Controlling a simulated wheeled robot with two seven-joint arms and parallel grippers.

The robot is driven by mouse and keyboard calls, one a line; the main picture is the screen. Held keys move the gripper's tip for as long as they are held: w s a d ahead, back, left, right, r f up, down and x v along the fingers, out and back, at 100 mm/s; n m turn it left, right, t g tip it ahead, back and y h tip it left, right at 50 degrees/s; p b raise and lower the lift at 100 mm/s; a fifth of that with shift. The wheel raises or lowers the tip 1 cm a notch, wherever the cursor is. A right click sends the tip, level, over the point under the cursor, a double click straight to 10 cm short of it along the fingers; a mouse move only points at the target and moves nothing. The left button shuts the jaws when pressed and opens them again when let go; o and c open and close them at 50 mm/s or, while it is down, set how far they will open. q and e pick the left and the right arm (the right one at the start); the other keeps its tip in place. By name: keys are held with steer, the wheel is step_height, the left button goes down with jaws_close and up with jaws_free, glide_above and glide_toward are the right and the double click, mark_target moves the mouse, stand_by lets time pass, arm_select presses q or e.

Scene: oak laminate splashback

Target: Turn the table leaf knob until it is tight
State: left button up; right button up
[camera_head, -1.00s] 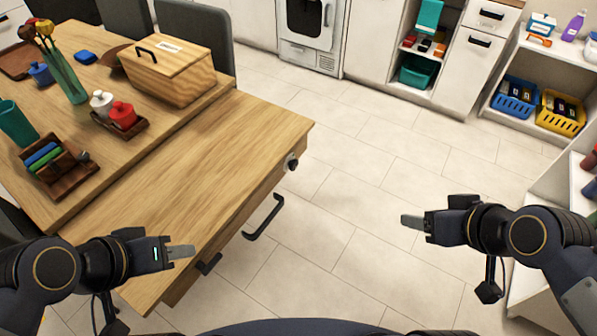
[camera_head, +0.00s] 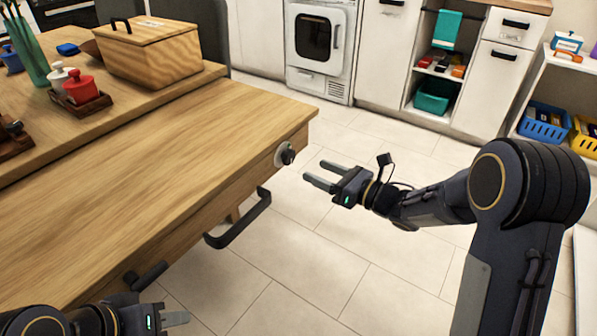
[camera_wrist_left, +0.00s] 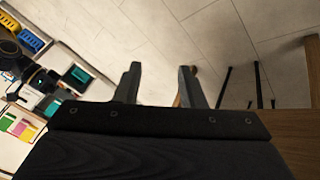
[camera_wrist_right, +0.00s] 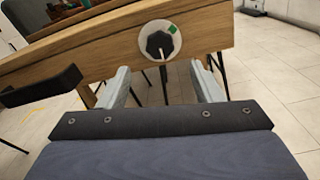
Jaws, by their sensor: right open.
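The table leaf knob (camera_head: 287,154) is a dark knob on a pale round plate, on the end of the wooden table leaf's (camera_head: 200,150) edge. In the right wrist view the knob (camera_wrist_right: 159,45) shows ahead, between and beyond the fingers, with a green mark at the plate's upper right. My right gripper (camera_head: 326,176) is open and empty, a short way right of the knob and apart from it. My left gripper (camera_head: 178,319) is low at the left, near the leaf's front corner. In the left wrist view its fingers (camera_wrist_left: 160,85) are apart with nothing between them.
A black bar handle (camera_head: 240,222) sticks out from the leaf's edge, left of the knob. A wooden box (camera_head: 160,55) and a red pot (camera_head: 81,88) stand on the table.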

mark_target(291, 158)
steer(key=x, duration=0.7)
steer(key=shift+r+b, duration=0.1)
steer(key=shift+b, duration=0.3)
steer(key=shift+c, duration=0.5)
steer(key=c, duration=0.9)
